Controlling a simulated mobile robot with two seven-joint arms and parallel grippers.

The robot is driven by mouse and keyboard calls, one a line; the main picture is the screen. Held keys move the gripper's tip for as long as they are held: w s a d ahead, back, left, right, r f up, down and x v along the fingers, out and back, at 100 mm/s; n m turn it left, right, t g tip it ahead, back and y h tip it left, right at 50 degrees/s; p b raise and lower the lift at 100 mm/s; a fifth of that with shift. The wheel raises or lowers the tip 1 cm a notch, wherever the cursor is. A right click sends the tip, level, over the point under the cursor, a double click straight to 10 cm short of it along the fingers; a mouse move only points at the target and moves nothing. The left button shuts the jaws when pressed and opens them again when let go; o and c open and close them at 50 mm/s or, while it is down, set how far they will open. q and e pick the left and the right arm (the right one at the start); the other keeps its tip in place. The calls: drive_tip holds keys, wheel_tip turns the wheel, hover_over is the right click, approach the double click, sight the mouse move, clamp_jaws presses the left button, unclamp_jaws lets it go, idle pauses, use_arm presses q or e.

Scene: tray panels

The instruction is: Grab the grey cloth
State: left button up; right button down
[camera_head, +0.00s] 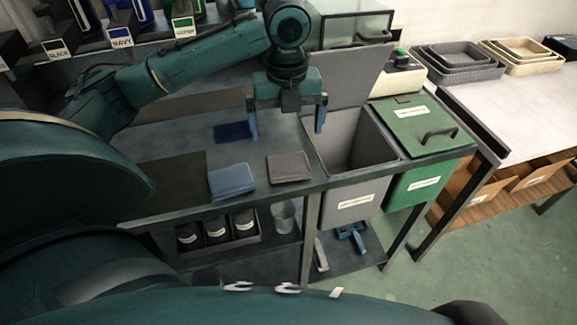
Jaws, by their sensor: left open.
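The grey cloth (289,167) is a folded square lying flat near the front edge of the dark workbench (260,202), left of the open grey bin. My left gripper (287,126) is open and empty, with its two blue fingers pointing down. In the picture it sits just above and behind the grey cloth, apart from it. How high its fingertips are above the bench is hard to tell. My right gripper is out of view.
A blue folded cloth (231,180) lies left of the grey one. A darker blue cloth (232,131) lies farther back. The grey bin (354,190) has its lid up; the green bin (418,185) has its lid down. Dark bottles (216,229) stand on the lower shelf.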

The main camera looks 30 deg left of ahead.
sight(288, 163)
use_arm(q)
wheel_tip(288, 163, down, 9)
drive_tip(key=shift+s+d+f, duration=0.1)
drive_tip(key=shift+d+f, duration=0.05)
drive_tip(key=shift+f, duration=0.05)
idle(0.3)
drive_tip(key=c, duration=0.9)
